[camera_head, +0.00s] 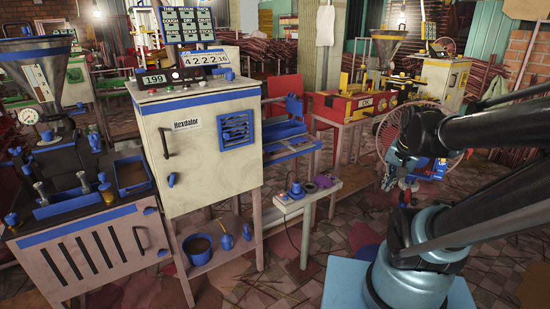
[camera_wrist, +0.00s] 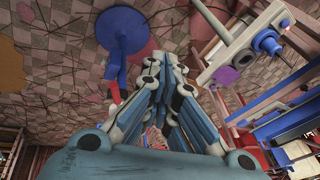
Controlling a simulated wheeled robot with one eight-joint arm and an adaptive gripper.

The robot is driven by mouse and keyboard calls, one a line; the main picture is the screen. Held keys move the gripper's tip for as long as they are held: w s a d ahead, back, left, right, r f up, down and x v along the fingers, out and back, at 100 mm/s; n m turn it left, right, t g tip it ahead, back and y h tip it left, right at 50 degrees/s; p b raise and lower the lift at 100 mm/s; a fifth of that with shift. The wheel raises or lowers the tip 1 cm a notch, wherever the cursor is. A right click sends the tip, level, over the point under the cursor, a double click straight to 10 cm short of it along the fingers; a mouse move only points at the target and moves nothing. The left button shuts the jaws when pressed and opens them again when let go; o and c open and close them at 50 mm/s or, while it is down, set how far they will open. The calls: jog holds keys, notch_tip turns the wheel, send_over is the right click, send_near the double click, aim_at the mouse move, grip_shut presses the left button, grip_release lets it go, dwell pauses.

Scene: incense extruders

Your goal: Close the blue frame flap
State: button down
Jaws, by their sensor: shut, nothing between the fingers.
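A blue frame (camera_head: 287,152) spans the right side of the white cabinet in the head view. A blue upright piece (camera_head: 294,106) stands at its back right; I cannot tell for sure that this is the flap. Blue bars of the frame (camera_wrist: 275,119) also show at the right of the wrist view. My gripper (camera_head: 402,166) hangs right of the frame in the head view, apart from it. In the wrist view, the fingers of my gripper (camera_wrist: 166,68) are drawn together, shut and empty, pointing over the floor.
A small white side table (camera_head: 308,199) with a blue round knob and a purple piece stands before the frame. The white cabinet (camera_head: 205,150) is left of it. A round fan (camera_head: 440,135) stands behind my gripper. Tiled floor (camera_head: 350,225) lies open between.

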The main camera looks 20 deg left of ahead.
jog(key=w+a+m+t+y, duration=0.25)
jog(key=w+a+m, duration=0.75)
jog(key=w+a, duration=0.75)
jog(key=w+a+f+m+y, duration=0.1)
jog(key=w+a+f+m, duration=0.2)
jog(key=a, duration=0.6)
jog(key=w+a+f+m+y, duration=0.2)
jog(key=w+a+f+m, duration=0.2)
jog(key=a, duration=0.5)
jog(key=w+a+f+m+y, duration=0.1)
jog(key=w+a+f+m, duration=0.3)
jog(key=a, duration=0.6)
jog(key=shift+w+f, duration=0.25)
jog(key=shift+w, duration=0.45)
jog(key=shift+t+y, duration=0.25)
